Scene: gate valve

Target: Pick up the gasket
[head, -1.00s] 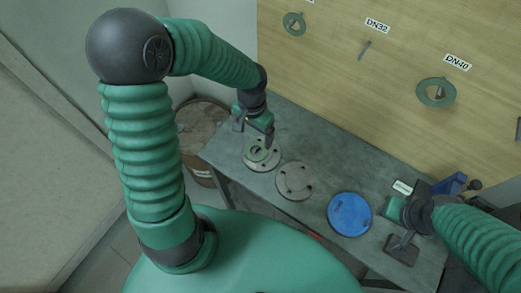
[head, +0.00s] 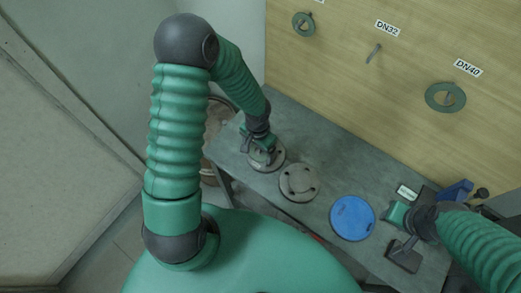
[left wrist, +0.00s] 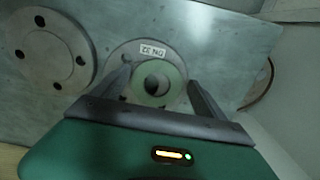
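The gasket is a flat green ring (left wrist: 176,86) lying on a round grey flange (left wrist: 118,56) tagged DN 32, which reads upside down in the left wrist view. My left gripper (left wrist: 164,84) is open, with one finger on either side of the ring. I cannot tell whether the fingers touch it. In the head view the left gripper (head: 264,155) is low over the left flange (head: 279,164) and mostly hides the gasket. My right gripper (head: 396,214) is at the right of the bench; its fingers are unclear.
A second grey flange (head: 300,183) with bolt holes and a blue disc (head: 353,217) lie along the bench (head: 320,148). A dark stand (head: 403,254) is by my right arm. Green rings hang on the wooden board (head: 345,60). A rusty drum (head: 212,140) stands left of the bench.

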